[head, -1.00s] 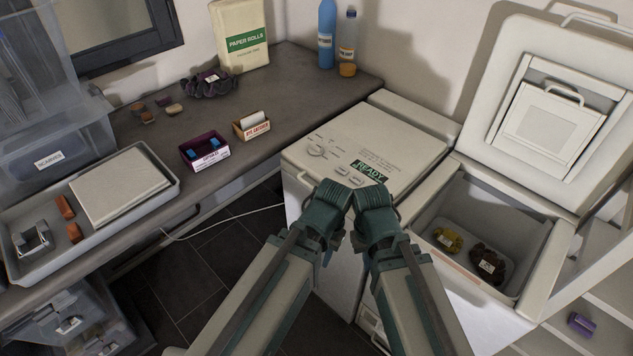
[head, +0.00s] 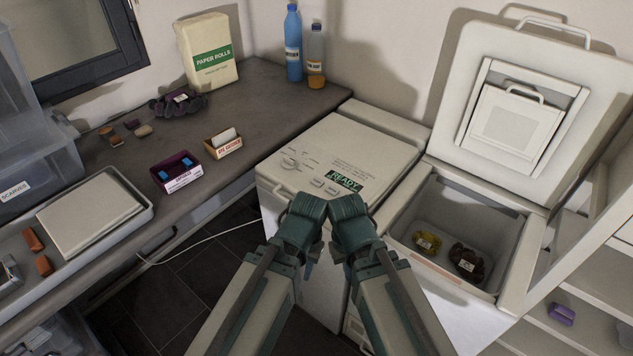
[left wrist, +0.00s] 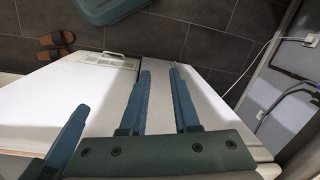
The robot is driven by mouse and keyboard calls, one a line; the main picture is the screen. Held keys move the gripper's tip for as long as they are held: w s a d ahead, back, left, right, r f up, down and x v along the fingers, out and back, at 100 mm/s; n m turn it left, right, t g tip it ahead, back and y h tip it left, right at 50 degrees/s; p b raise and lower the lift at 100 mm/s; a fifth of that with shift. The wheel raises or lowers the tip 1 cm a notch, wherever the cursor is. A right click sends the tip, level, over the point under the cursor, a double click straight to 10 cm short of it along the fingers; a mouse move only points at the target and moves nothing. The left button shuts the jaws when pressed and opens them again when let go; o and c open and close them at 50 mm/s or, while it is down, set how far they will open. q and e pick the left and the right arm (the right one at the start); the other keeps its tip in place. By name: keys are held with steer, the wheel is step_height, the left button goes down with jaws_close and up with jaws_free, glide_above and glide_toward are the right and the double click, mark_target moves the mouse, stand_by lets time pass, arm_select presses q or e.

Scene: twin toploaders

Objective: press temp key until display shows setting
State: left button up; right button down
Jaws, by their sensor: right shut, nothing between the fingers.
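Neither visibly touches a key.
The right toploader (head: 455,240) stands open, lid (head: 520,110) raised, with yellow and dark bundles inside. The grey counter (head: 260,110) on the left holds boxes, a tray (head: 140,205) and bottles. Shelves (head: 585,270) stand at right. A white cable (head: 200,240) hangs below the counter.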

arm_select(q)
jaws_close()
stand_by(1.7)
